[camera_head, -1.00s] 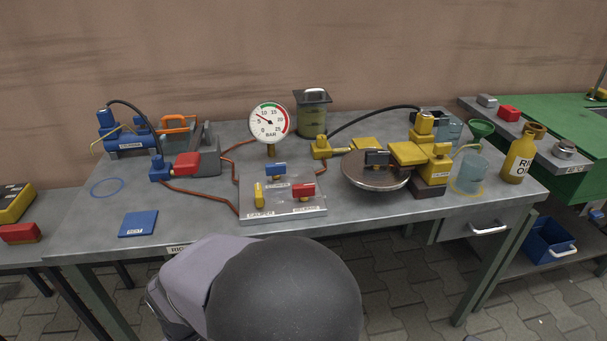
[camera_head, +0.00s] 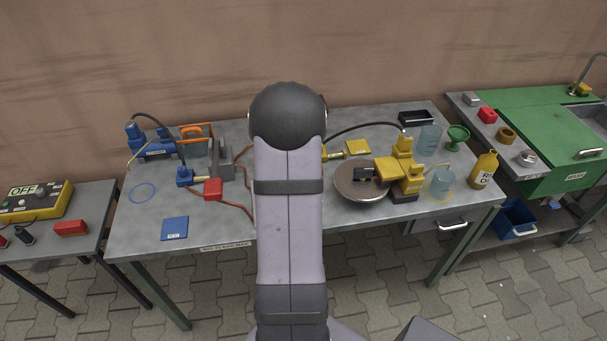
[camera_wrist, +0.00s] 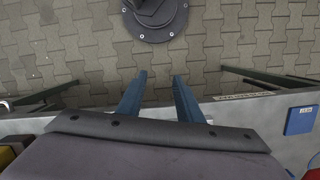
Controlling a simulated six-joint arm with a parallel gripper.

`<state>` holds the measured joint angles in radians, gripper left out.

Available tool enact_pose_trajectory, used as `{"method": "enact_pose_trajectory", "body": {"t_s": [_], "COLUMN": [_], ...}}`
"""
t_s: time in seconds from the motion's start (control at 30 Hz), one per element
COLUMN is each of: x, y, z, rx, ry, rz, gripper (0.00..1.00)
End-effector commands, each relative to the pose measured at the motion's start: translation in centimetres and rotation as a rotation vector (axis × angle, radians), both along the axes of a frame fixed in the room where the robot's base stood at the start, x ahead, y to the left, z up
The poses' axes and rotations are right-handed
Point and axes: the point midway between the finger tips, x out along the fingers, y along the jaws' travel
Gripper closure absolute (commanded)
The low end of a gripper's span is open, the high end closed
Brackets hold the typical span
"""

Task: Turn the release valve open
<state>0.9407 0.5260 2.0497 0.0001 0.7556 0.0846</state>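The valve plate with its yellow, blue and red handles is hidden behind my arm in the head view, as is the pressure gauge, so I cannot see the release valve. My gripper shows in the wrist view (camera_wrist: 159,77). Its two blue fingers are apart with only paving between them, and it holds nothing. It hangs near the front edge of the grey table (camera_wrist: 225,115). In the head view the gripper itself is hidden by my arm. A blue hand pump (camera_head: 155,147) stands left of my arm, a yellow pump (camera_head: 410,180) right.
A round metal plate (camera_head: 361,184), a glass beaker (camera_head: 441,183) and a yellow bottle (camera_head: 483,170) stand at the right. A red block (camera_head: 213,189) and red hoses lie close left of my arm. A blue mat (camera_head: 175,228) lies front left, with bare tabletop around it.

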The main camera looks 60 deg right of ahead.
Motion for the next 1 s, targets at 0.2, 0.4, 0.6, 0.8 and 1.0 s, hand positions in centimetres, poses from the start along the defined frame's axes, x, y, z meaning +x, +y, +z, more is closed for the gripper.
{"method": "enact_pose_trajectory", "body": {"t_s": [0.2, 0.4, 0.6, 0.8, 1.0], "x": [4.7, 7.2, 6.8, 6.7, 6.7], "y": [-10.5, -14.2, -13.5, -13.4, -13.4], "z": [3.3, 7.0, 7.0, 7.1, 6.9], "rx": [-0.142, -0.211, -0.203, -0.204, -0.204], "ry": [-0.04, -0.067, -0.01, 0.006, 0.009], "rz": [-0.452, -0.885, -1.187, -1.316, -1.329], "gripper": [0.67, 0.67, 0.67, 0.67, 0.67]}}
